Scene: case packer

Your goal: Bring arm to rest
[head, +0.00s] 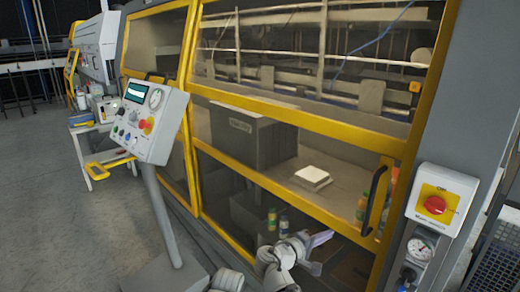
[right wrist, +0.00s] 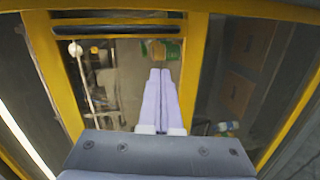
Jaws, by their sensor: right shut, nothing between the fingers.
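My right gripper (head: 320,240) is at the lower middle of the head view, in front of the machine's lower window. Its pale fingers point up and to the right. In the right wrist view the two long fingers (right wrist: 160,98) lie together, shut with nothing between them. The yellow-framed guard door (head: 300,202) is behind the gripper; I cannot tell the exact gap. My left gripper does not show.
A grey control panel (head: 150,118) on a slanted post stands left of my arm. A white trolley (head: 100,150) stands far left. Grey floor (head: 50,220) there is clear.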

